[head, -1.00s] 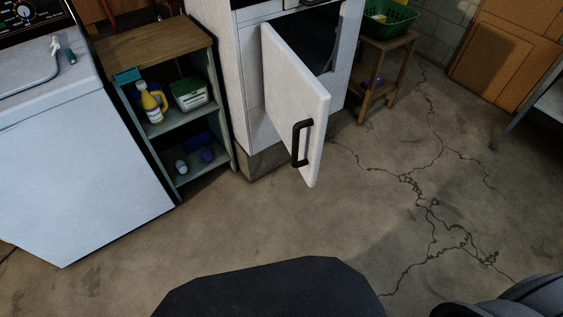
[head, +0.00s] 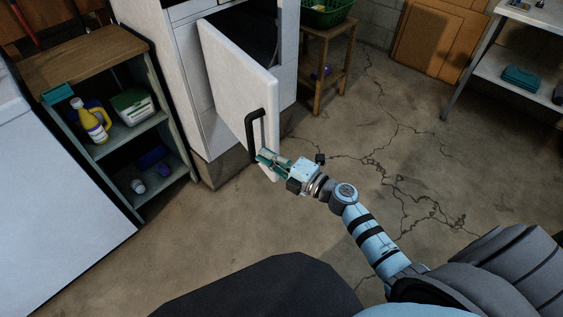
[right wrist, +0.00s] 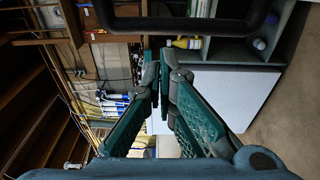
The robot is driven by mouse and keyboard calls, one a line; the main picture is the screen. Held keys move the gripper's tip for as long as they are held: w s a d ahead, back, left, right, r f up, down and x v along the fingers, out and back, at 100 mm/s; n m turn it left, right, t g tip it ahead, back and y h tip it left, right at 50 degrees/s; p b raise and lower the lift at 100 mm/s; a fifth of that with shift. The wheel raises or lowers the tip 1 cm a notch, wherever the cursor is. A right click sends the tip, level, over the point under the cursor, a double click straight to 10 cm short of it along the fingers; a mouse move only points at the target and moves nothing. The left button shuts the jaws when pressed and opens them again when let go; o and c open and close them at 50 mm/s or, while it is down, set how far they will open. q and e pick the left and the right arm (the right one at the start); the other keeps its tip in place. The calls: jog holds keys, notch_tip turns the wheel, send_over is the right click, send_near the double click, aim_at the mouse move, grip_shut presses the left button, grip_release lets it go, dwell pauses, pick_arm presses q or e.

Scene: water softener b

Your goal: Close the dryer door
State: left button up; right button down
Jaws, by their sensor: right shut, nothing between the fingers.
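The white dryer door (head: 235,75) stands open, swung out from the front of the dryer (head: 179,75), hinged on its left side. A black bar handle (head: 251,137) is on the door near its free edge. My right gripper (head: 264,158) is at the lower end of the handle, in front of the door's lower corner. In the right wrist view its fingers (right wrist: 159,85) are shut and empty, and the dark handle bar (right wrist: 190,24) crosses the top. I cannot tell whether the gripper touches the door. My left gripper is not in view.
A shelf unit (head: 85,62) with a yellow bottle (head: 93,125) and a white-green box (head: 133,106) stands left of the dryer. A wooden stool (head: 322,75) with a green basket (head: 325,12) stands to the right. The cracked concrete floor (head: 400,130) is clear.

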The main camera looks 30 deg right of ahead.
aim_at(270, 144)
jog(key=w+d+b, duration=0.1)
jog(key=w, duration=0.1)
jog(key=w+d, duration=0.1)
jog(key=shift+w+d+b, duration=0.15)
jog(key=shift+w+b, duration=0.2)
jog(key=shift+w, duration=0.05)
